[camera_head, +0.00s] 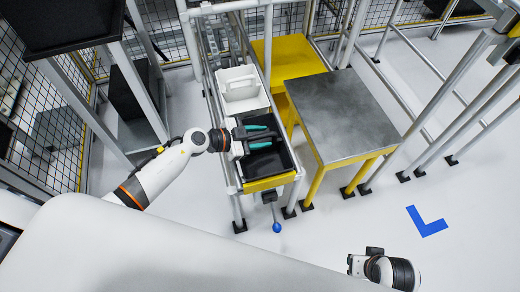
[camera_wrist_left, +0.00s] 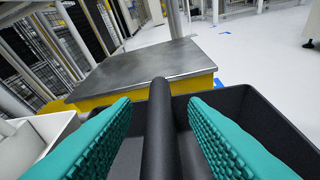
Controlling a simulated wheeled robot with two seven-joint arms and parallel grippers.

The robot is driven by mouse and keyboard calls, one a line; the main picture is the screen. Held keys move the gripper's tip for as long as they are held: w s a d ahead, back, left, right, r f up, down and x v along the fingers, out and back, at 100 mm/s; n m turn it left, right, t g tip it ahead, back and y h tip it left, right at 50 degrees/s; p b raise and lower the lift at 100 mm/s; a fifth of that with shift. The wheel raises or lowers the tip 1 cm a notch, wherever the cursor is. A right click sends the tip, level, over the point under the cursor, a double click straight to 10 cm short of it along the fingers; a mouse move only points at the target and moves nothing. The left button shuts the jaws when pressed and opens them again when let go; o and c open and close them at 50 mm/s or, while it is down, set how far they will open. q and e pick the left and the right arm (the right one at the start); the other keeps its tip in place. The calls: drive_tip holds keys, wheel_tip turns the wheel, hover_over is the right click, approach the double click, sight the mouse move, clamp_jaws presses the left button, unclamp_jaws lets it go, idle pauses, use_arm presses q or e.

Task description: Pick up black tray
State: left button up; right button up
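The black tray (camera_head: 266,166) sits at the near end of a rail rack, behind a yellow front bar. In the left wrist view its wall (camera_wrist_left: 262,112) shows behind and to the right of the fingers. A dark bar (camera_wrist_left: 160,130), which looks like the tray's handle, runs between the fingers. My left gripper (camera_head: 262,136) is over the tray's far part. Its two teal fingers (camera_wrist_left: 160,104) are open, one on each side of the bar, with gaps visible. The far part of the tray is partly hidden by the gripper. My right gripper's fingers are not seen.
A white bin (camera_head: 240,92) stands just behind the black tray on the same rack (camera_head: 232,182). A metal-topped yellow table (camera_head: 340,112) is close on the right. A blue knob (camera_head: 277,227) hangs below the rack's front.

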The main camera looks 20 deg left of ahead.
use_arm(q)
clamp_jaws()
drive_tip(key=shift+r, duration=0.15)
idle(0.4)
